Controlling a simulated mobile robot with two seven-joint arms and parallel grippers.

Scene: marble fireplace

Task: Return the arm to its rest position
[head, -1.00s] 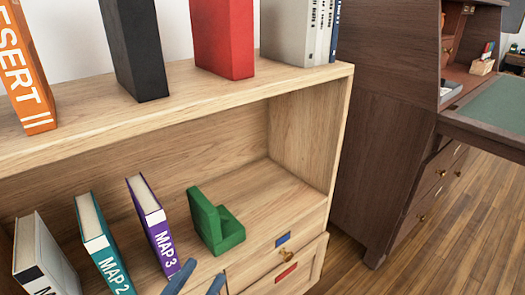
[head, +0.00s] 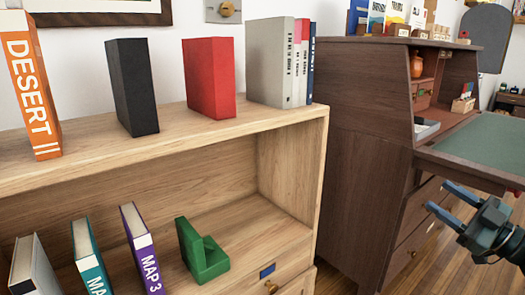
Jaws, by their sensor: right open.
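My right gripper (head: 452,203) is at the right edge of the head view, in front of the dark wooden desk. Its two blue-grey fingers point left and are spread apart, with nothing between them. It is well to the right of the light wooden bookshelf (head: 290,118) and apart from the books. My left gripper is not in view.
The shelf top holds an orange book (head: 30,90), a black book (head: 133,88), a red book (head: 209,78) and several grey and blue books. Below stand map books and a green bookend (head: 202,252). The dark desk (head: 350,150) has a green top (head: 485,155).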

